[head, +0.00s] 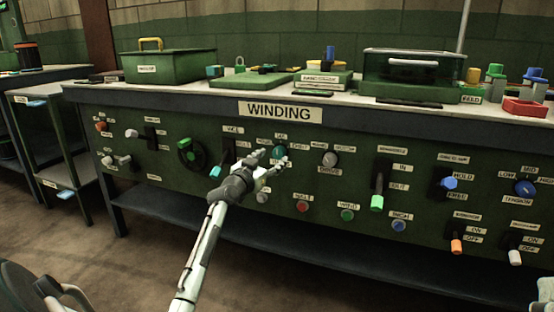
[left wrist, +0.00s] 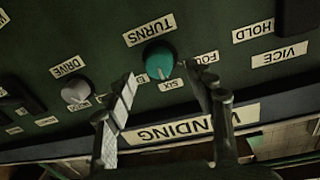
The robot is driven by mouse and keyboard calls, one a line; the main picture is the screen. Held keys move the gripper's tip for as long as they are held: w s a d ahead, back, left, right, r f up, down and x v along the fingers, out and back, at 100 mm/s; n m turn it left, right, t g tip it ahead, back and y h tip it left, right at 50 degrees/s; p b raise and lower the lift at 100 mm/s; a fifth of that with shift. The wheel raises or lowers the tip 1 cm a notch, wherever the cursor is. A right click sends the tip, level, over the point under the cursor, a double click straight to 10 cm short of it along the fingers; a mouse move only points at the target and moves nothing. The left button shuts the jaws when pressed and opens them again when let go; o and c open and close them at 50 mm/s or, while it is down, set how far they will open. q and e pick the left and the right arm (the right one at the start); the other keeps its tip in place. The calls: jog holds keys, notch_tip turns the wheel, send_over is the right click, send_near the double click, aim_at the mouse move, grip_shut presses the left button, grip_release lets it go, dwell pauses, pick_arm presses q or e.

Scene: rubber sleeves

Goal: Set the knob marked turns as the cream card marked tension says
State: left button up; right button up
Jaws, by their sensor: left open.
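The teal turns knob (left wrist: 160,60) sits on the green panel, under an upside-down TURNS label (left wrist: 150,30) in the left wrist view. A SIX label (left wrist: 171,84) and a partly covered label starting FOU (left wrist: 207,58) lie beside it. A small mark on its face seems to point toward SIX, but this is unclear. In the head view the knob (head: 280,151) is just beyond my left gripper (head: 264,160). That gripper (left wrist: 162,72) is open, its fingers on either side of the knob, with no clear contact. I cannot pick out the cream tension card.
A grey knob (left wrist: 75,91) marked DRIVE is next to the turns knob. The WINDING sign (head: 280,111) is above. A green-handled lever (head: 377,200) and a blue knob (head: 525,187) with a TENSION label are further right. Boxes stand on the bench top (head: 355,107).

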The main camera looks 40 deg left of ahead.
aim_at(279, 153)
pick_arm(q)
jog(key=shift+x, duration=1.4)
jog(key=c, duration=1.2)
